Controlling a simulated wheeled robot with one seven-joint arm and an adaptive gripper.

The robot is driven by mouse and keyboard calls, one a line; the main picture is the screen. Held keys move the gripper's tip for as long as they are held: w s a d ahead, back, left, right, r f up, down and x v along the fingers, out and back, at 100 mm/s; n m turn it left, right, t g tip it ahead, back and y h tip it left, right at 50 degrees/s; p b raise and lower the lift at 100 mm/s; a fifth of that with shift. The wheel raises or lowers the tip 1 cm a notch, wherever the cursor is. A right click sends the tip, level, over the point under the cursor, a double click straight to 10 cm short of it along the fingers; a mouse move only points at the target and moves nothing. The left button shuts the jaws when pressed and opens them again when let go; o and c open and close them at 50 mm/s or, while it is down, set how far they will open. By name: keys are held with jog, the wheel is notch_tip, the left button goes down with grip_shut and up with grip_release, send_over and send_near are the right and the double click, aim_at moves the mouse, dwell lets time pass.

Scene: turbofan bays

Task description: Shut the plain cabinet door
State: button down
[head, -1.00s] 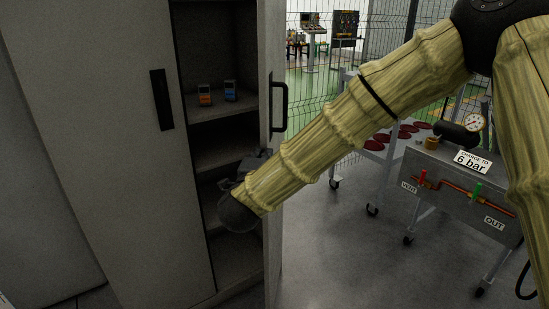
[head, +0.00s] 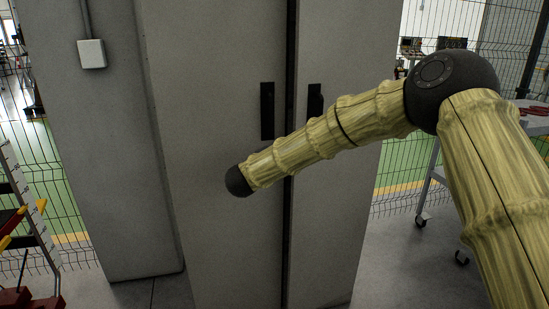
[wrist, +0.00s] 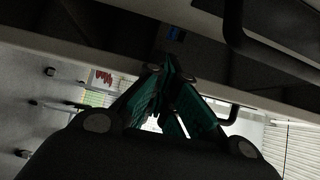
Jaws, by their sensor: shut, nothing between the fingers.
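The grey cabinet's right door (head: 338,190) stands close to the left door (head: 215,80), with a narrow dark gap between their edges. Each door has a black handle, one on the left door (head: 267,111) and one on the right door (head: 315,100). My arm crosses in front of both doors in the head view, and my gripper is hidden there. In the wrist view my gripper (wrist: 168,66) is shut and empty, its green fingers meeting near a pale cabinet edge. Whether the fingers touch it I cannot tell.
In the wrist view a small blue device (wrist: 176,35) shows inside the dark cabinet. A grey column with a white box (head: 91,54) stands at left. A wheeled cart (head: 437,180) and wire fence are at right.

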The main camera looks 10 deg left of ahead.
jog(key=shift+w+d, duration=0.1)
jog(key=shift+w, duration=0.6)
jog(key=shift+s+a, duration=0.1)
jog(key=shift+a, duration=0.1)
